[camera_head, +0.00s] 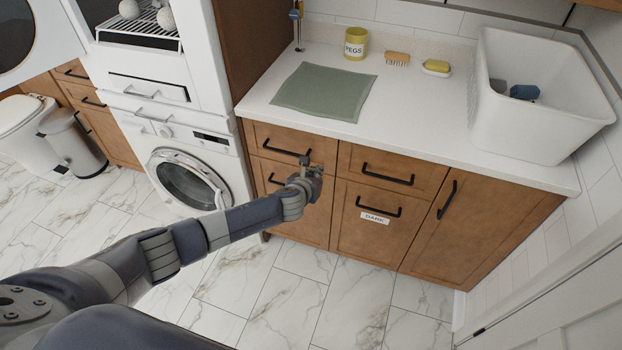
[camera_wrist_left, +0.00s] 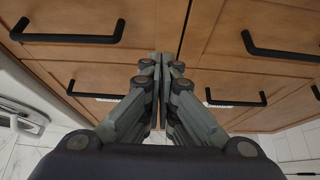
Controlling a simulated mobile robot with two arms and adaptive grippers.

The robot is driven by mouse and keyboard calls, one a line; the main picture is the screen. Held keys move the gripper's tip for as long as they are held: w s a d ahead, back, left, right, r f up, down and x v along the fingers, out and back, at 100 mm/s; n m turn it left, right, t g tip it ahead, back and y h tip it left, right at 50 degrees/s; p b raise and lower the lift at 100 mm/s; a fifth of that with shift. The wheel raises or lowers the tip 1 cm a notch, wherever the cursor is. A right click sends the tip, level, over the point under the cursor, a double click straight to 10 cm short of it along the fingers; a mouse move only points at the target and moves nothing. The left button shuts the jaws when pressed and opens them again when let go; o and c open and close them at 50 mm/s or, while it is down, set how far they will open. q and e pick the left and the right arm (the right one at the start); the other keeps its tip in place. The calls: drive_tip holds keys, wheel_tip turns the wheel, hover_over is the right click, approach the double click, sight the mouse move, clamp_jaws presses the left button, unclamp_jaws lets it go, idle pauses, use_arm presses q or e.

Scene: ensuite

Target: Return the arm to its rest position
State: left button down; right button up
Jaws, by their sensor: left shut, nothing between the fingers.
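My left arm reaches in from the left in the head view. Its gripper (camera_head: 312,172) is in front of the wooden drawer cabinet, near the upper left drawer (camera_head: 283,146). In the left wrist view the two fingers of the gripper (camera_wrist_left: 166,62) are together, with nothing seen between them. The cabinet fronts and black handles show beyond them. I cannot tell from these views whether the gripper touches the cabinet. My right gripper is not in view.
The white counter (camera_head: 400,110) carries a green cloth (camera_head: 325,92), a yellow pegs tin (camera_head: 356,43), a brush (camera_head: 397,59), a soap dish (camera_head: 436,68) and a white basin (camera_head: 540,125). A washing machine (camera_head: 188,180) stands left. The marble floor (camera_head: 280,300) is clear.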

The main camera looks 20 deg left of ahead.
use_arm(q)
drive_tip(key=shift+v, duration=2.95)
drive_tip(key=s+a+f+n+g, duration=0.2)
drive_tip(key=s+f+n+g, duration=0.1)
drive_tip(key=s+f+n, duration=0.8)
drive_tip(key=s+a+f+n+g, duration=0.25)
drive_tip(key=s+f+n, duration=0.45)
drive_tip(key=f, duration=0.7)
drive_tip(key=s+f+n+g, duration=0.1)
drive_tip(key=s+f+n, duration=0.4)
drive_tip(key=s, duration=0.7)
drive_tip(key=s+f+n+g, duration=0.2)
drive_tip(key=s+f+n, duration=0.2)
drive_tip(key=s, duration=0.9)
drive_tip(key=s+f+n+g, duration=0.2)
drive_tip(key=s+f+n, duration=0.3)
drive_tip(key=s, duration=0.8)
drive_tip(key=shift+s+f+n, duration=0.25)
drive_tip(key=shift+f+n, duration=0.1)
drive_tip(key=shift+n, duration=0.65)
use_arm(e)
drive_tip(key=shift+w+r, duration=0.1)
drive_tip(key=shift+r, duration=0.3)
